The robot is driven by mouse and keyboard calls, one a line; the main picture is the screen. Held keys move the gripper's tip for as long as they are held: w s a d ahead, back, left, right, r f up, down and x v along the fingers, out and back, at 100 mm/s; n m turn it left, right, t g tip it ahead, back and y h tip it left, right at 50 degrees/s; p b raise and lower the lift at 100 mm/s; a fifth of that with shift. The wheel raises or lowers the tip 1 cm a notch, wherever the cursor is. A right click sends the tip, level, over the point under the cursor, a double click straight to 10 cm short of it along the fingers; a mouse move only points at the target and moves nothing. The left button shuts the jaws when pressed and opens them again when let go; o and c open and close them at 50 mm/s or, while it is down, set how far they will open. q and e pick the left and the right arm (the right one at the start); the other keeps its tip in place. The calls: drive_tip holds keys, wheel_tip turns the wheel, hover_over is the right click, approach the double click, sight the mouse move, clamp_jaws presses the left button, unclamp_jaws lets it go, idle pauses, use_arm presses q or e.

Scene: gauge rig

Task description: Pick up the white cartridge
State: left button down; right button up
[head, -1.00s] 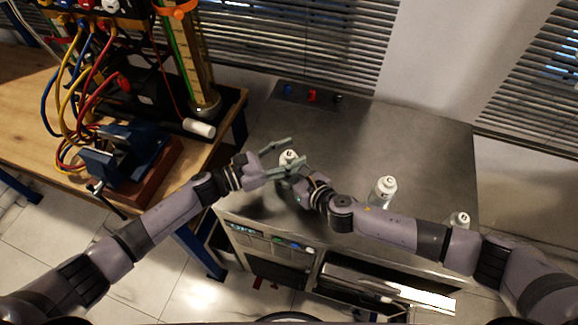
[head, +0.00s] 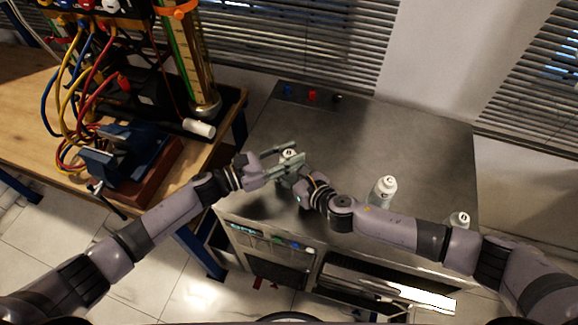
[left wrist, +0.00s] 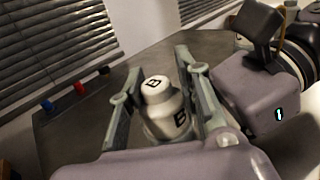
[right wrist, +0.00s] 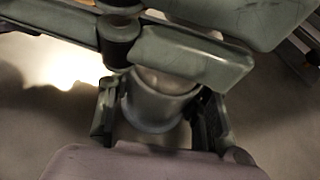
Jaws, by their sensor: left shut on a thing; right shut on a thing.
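A plain white cylinder (head: 199,128), the thing that best fits the white cartridge, lies at the right edge of the wooden bench, apart from both grippers. A white-capped bottle marked B (left wrist: 158,92) stands on the metal top; it also shows in the head view (head: 288,154) and, blurred and close, in the right wrist view (right wrist: 158,105). My left gripper (head: 284,154) is shut on this bottle, one finger on each side. My right gripper (head: 293,174) is shut on the same bottle from the right, lower down. The bottle's base is hidden in the head view.
Bottles C (head: 384,190) and D (head: 459,220) stand further right on the metal cabinet top (head: 400,145). Colored knobs (head: 312,96) sit at its back edge. The bench (head: 30,135) holds a blue vise (head: 125,155), cables and a tall gauge tube (head: 190,60).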

use_arm(q)
drive_tip(key=shift+w+a, duration=0.3)
use_arm(e)
drive_tip(key=shift+s+d+f, duration=0.1)
drive_tip(key=shift+s+f, duration=0.05)
drive_tip(key=shift+f, duration=0.1)
use_arm(q)
wheel_tip(320, 180, up, 9)
drive_tip(key=shift+s, duration=0.1)
drive_tip(key=shift+d+r, duration=0.15)
drive_tip(key=shift+r, duration=0.35)
drive_tip(key=shift+s, duration=0.1)
use_arm(e)
drive_tip(key=o, duration=1.2)
use_arm(q)
drive_tip(key=shift+d, duration=0.1)
use_arm(e)
drive_tip(key=shift+r, duration=0.2)
drive_tip(key=v, duration=1.1)
drive_tip(key=shift+s+d+r, duration=0.15)
drive_tip(key=shift+s+d, duration=0.1)
